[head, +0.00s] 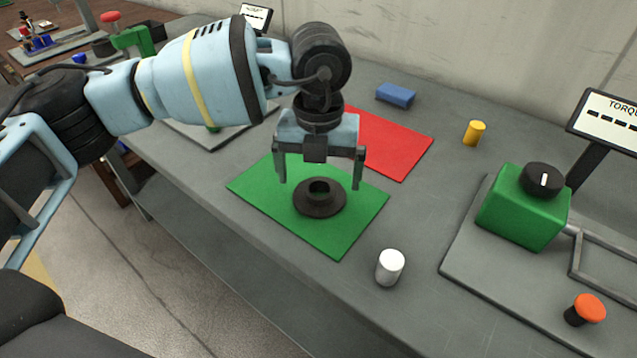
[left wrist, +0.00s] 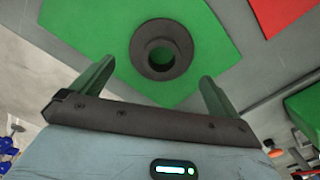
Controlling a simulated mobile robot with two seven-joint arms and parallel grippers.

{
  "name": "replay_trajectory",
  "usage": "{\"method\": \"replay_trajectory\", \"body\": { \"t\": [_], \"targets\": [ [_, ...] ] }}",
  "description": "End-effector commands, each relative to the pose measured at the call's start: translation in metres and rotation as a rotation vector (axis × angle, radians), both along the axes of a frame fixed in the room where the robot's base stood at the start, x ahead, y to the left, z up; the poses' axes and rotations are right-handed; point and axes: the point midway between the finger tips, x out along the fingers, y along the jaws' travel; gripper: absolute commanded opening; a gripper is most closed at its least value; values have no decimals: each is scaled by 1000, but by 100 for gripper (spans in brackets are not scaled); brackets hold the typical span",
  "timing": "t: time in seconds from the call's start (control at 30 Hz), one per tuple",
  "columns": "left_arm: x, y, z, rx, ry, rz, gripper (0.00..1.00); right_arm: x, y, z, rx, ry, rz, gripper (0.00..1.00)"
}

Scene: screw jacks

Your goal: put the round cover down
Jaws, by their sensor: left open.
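The round cover (head: 334,208) is a dark, flanged ring with a raised collar and a hole in its middle. It lies flat on the green mat (head: 338,241). In the left wrist view the cover (left wrist: 141,50) shows beyond the fingers, on the green mat (left wrist: 84,25). My left gripper (head: 320,184) is open, with its fingers pointing down above the cover and apart from it. Nothing is between its fingers. My right gripper is in neither view.
A red mat (head: 398,150) lies behind the green one. A white cylinder (head: 390,267), a yellow cylinder (head: 474,133) and a blue block (head: 396,95) stand on the grey table. A green box with a black knob (head: 524,215) and an orange button (head: 590,307) are at the right.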

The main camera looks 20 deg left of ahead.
Motion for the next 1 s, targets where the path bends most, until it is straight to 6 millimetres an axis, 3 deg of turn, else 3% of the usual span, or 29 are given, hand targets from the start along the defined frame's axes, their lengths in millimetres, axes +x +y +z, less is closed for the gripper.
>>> {"method": "replay_trajectory", "body": {
  "t": [0.2,0.43,1.0],
  "targets": [
    [1,0,46,-1,-2,0,100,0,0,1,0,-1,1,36],
    [0,-1,76,0,0,-2,100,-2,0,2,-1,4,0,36],
    [0,-1,83,-3,2,-4,100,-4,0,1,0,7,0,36]
  ]
}}
